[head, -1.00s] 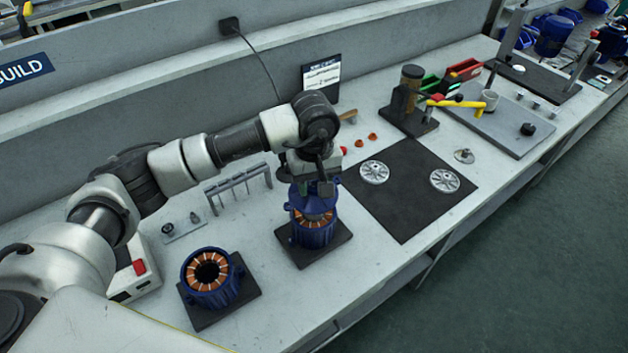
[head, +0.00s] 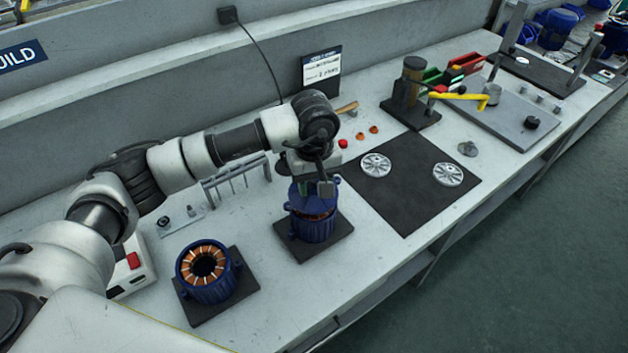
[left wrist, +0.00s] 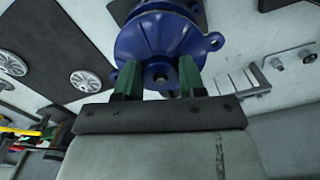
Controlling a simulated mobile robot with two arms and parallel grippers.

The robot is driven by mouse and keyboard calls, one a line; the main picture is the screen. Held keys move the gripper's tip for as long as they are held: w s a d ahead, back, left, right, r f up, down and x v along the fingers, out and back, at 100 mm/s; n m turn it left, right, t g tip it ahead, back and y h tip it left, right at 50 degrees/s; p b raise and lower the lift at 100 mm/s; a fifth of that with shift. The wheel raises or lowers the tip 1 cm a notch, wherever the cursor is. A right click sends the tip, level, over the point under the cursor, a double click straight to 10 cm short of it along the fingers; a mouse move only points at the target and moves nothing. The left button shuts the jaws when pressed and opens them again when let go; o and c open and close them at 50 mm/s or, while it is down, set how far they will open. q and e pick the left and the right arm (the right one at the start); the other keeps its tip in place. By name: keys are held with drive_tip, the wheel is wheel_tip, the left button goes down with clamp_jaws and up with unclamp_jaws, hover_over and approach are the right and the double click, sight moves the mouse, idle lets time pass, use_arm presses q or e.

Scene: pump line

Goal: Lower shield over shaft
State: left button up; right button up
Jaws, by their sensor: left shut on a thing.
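The blue shield (head: 300,203), a round end cover with side lugs, is at the top of the blue motor housing (head: 313,232). A thin band of copper windings still shows under its rim, so it is not clear whether it touches the housing. My left gripper (head: 326,188) is above it, shut on its hub. In the left wrist view, the green fingers of the gripper (left wrist: 160,78) stand on either side of the hub of the shield (left wrist: 150,38). The shaft is hidden beneath the shield. My right gripper is out of view.
A second blue housing (head: 208,284) with bare windings stands on a black pad at the front left. A grey rack (head: 236,180) is behind. Two silver discs (head: 376,165) lie on a dark mat (head: 407,205) at right. The bench front edge is close.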

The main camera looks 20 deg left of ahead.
use_arm(q)
drive_tip(key=shift+f+b, duration=0.95)
drive_tip(key=shift+f, duration=0.1)
drive_tip(key=o, duration=1.2)
drive_tip(key=shift+o, duration=0.2)
drive_tip(key=shift+r, duration=0.1)
wheel_tip(320, 180, up, 12)
drive_tip(key=p, duration=0.5)
drive_tip(key=shift+s+f, duration=0.1)
drive_tip(key=shift+f, duration=0.15)
